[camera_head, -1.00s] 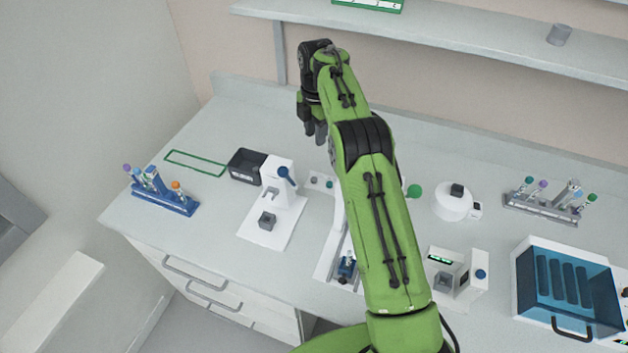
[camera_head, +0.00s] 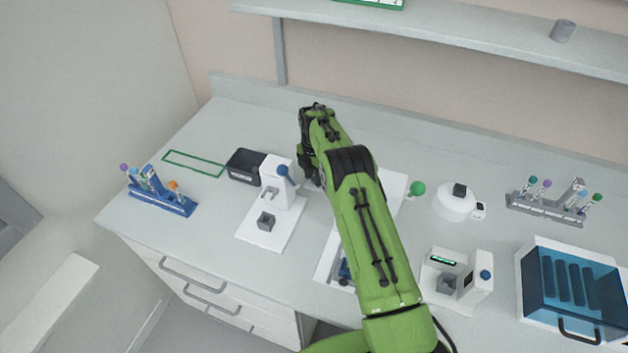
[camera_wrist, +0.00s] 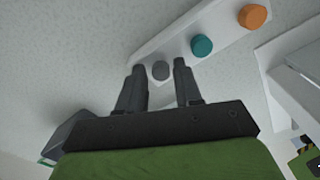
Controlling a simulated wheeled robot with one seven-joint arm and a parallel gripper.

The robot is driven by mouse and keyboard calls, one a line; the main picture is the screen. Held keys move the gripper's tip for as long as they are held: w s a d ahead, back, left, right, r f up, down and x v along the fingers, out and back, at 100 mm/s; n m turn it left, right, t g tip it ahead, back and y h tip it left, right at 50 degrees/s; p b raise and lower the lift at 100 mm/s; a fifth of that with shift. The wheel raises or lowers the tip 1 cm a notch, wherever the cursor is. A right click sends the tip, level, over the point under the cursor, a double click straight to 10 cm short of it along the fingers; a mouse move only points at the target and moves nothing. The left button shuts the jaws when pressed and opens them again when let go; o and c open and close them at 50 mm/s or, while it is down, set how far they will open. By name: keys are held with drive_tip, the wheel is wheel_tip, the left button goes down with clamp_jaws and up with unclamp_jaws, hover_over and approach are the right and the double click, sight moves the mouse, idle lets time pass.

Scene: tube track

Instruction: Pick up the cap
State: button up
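In the wrist view, a grey round cap (camera_wrist: 161,71) sits on a white strip-shaped holder (camera_wrist: 172,46). A teal cap (camera_wrist: 202,45) and an orange cap (camera_wrist: 253,16) stand in line with it to the right. My gripper (camera_wrist: 159,67) is open, and the grey cap appears between its two fingertips. I cannot tell how far above the cap the fingertips are. In the head view, my gripper (camera_head: 314,176) is low over the bench, just right of a white stand with a blue knob (camera_head: 278,183). My arm hides the caps there.
A black bin (camera_head: 245,166) stands left of the white stand. A blue tube rack (camera_head: 162,199) is at far left and a grey rack (camera_head: 546,206) at far right. A round white device (camera_head: 455,203) and a blue-lidded box (camera_head: 522,280) are right of my arm.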

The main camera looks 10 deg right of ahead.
drive_tip(key=shift+f, duration=0.15)
drive_tip(key=shift+s, duration=0.1)
drive_tip(key=shift+c, duration=0.4)
drive_tip(key=c, duration=0.5)
drive_tip(key=shift+o, duration=0.2)
